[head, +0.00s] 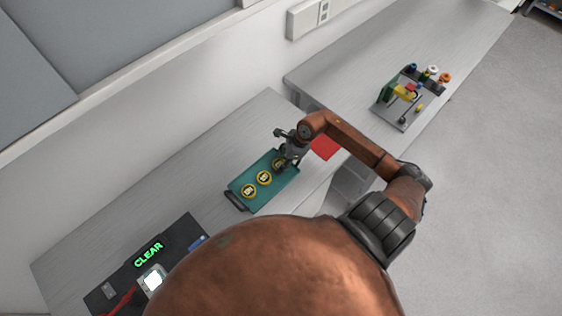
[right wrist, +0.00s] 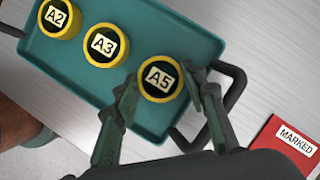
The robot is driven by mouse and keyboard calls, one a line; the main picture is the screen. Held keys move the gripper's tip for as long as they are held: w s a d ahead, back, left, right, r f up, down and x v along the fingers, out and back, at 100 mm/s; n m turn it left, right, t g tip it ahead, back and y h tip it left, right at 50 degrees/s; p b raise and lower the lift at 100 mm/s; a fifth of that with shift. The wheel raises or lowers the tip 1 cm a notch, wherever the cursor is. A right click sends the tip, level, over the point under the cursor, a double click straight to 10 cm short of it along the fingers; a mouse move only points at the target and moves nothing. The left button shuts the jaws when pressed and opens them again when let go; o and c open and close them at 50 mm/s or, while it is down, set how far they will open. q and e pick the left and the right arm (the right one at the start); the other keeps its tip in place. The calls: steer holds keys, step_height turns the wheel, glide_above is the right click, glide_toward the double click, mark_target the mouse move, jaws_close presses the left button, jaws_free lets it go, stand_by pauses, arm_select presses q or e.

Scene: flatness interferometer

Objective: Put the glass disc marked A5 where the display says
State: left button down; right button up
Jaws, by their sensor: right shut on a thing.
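The glass disc marked A5 (right wrist: 160,78) has a yellow rim and sits at one end of the teal tray (right wrist: 190,32). My right gripper (right wrist: 161,84) is shut on it, one finger on each side of the rim. In the head view my right gripper (head: 283,161) is at the far end of the tray (head: 282,186) and partly hides that disc. The display (head: 148,254) at the lower left reads CLEAR in green. A red pad (right wrist: 285,143) labelled MARKED lies beside the tray; it also shows in the head view (head: 325,146). My left gripper is not in view.
Discs A2 (right wrist: 59,17) and A3 (right wrist: 104,44) sit in the same tray. A lit white device (head: 153,280) and a blue item (head: 198,243) are near the display. A plate of coloured parts (head: 403,113) stands on the far bench. Bench around the tray is mostly bare.

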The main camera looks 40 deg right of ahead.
steer(key=shift+f, duration=0.1)
steer(key=o, duration=0.9)
steer(key=shift+b+v, duration=1.2)
steer(key=shift+v, duration=4.9)
